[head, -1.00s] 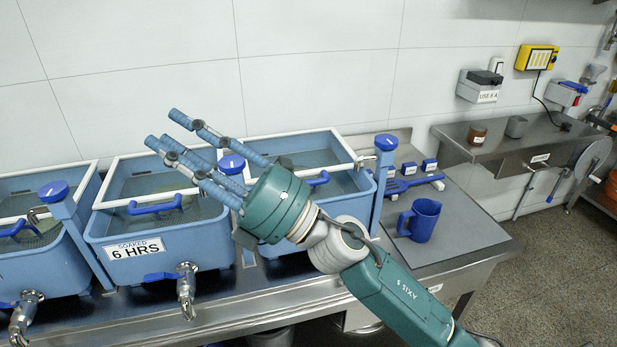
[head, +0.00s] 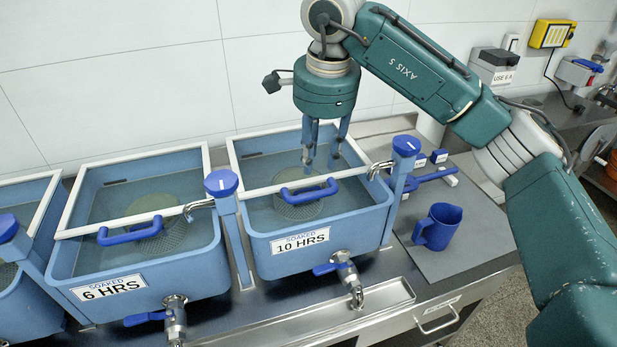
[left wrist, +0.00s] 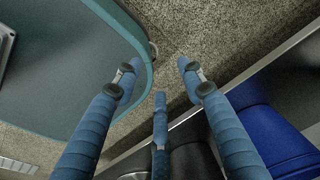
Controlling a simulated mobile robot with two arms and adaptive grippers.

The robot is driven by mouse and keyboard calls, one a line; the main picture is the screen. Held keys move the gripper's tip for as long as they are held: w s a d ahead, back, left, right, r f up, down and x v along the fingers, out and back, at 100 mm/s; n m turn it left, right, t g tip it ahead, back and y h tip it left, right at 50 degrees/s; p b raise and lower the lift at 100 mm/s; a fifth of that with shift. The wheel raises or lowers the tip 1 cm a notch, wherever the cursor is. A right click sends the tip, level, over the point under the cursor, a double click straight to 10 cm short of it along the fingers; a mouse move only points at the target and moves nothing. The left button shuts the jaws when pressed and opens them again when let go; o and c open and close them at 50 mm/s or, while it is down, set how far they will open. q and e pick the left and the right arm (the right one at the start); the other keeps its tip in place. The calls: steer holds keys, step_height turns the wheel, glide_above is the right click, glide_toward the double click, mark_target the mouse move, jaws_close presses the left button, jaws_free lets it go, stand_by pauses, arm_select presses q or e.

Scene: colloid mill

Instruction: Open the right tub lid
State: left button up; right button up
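The right tub (head: 350,222) is a blue tub labelled "SOAKED 10 HRS", right of the "6 HRS" tub. Its lid has a white frame (head: 262,192) and a blue handle (head: 310,190) along the front edge; it lies flat across the tub top. A mesh basket shows inside the tub. My right gripper (head: 321,163) points down over this tub, fingers apart and empty, just above and behind the handle. Whether it touches the lid cannot be told. My left gripper (left wrist: 160,85) shows only in the left wrist view, its fingers spread with nothing between them, over the floor.
The "6 HRS" tub (head: 140,268) stands to the left with a similar lid and handle. Blue-capped posts (head: 222,184) stand between tubs. Taps (head: 346,275) stick out in front. A blue jug (head: 437,227) stands on a grey mat at right. The wall is close behind.

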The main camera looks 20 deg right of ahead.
mark_target(314, 195)
steer(key=f, duration=0.2)
steer(key=f+p, duration=0.1)
steer(key=f, duration=0.2)
steer(key=f+p, duration=0.1)
steer(key=f, duration=0.2)
steer(key=shift+w+a+f, duration=0.1)
steer(key=shift+w+f, duration=0.05)
steer(key=shift+w, duration=0.1)
steer(key=shift+f, duration=0.65)
steer(key=shift+w+f, duration=0.1)
steer(key=shift+c, duration=0.5)
arm_select(q)
steer(key=s+r, duration=0.2)
steer(key=s, duration=0.4)
steer(key=shift+r+g, duration=0.15)
steer(key=shift+g, duration=0.25)
arm_select(e)
jaws_close()
